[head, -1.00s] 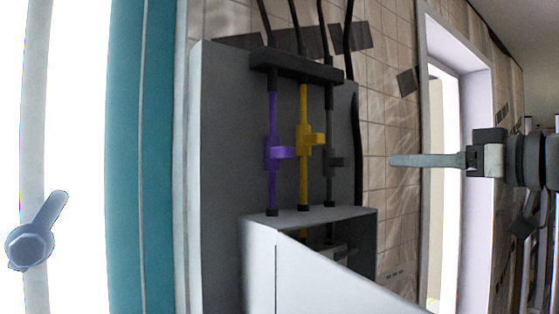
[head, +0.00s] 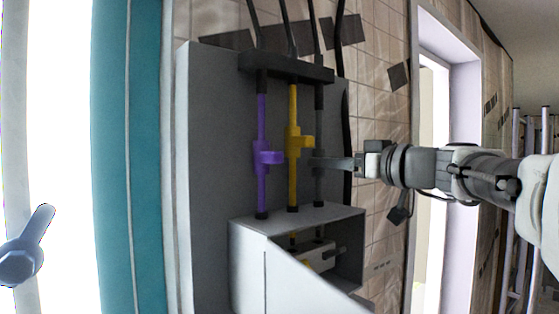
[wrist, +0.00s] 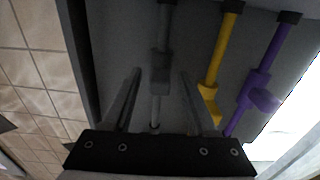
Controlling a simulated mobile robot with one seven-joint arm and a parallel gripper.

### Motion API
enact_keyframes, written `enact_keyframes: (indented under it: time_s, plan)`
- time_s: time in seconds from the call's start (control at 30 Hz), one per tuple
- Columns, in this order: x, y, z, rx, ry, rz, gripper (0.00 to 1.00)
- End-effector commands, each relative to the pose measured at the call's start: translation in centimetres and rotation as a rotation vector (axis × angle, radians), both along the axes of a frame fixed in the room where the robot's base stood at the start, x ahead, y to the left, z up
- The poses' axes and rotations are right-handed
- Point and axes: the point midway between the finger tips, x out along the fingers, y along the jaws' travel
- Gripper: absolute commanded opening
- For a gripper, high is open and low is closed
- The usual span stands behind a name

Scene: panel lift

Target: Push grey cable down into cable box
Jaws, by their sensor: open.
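The grey cable (head: 319,110) hangs on the right of three cables. It runs from a dark bar down to the top of the grey cable box (head: 298,219), and has a small grey block handle partway along. My gripper (head: 318,163) is at handle height beside it, coming from the right. In the wrist view the grey cable (wrist: 157,98) and its handle (wrist: 160,70) show between the two spread fingers of my gripper (wrist: 159,73). The fingers stand apart on either side. I cannot tell whether either touches it.
The yellow cable (head: 293,110) is close to the left of the grey one, with the purple cable (head: 262,125) beyond. The dark bar (head: 285,68) spans above. A black cable (head: 346,140) runs along the panel's right edge. A doorway (head: 440,120) is at right.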

Motion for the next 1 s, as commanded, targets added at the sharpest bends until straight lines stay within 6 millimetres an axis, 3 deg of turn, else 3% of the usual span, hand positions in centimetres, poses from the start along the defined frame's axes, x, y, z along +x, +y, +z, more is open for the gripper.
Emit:
enact_keyframes:
  time_s: [0.13,0.43,1.0]
  plan:
    - [0.0,-0.01,-0.02,0.0,0.0,0.0,0.54]
    - [-0.03,-0.03,-0.02,0.0,0.0,0.0,0.0]
    - [-0.03,-0.05,-0.02,0.0,0.0,0.0,0.0]
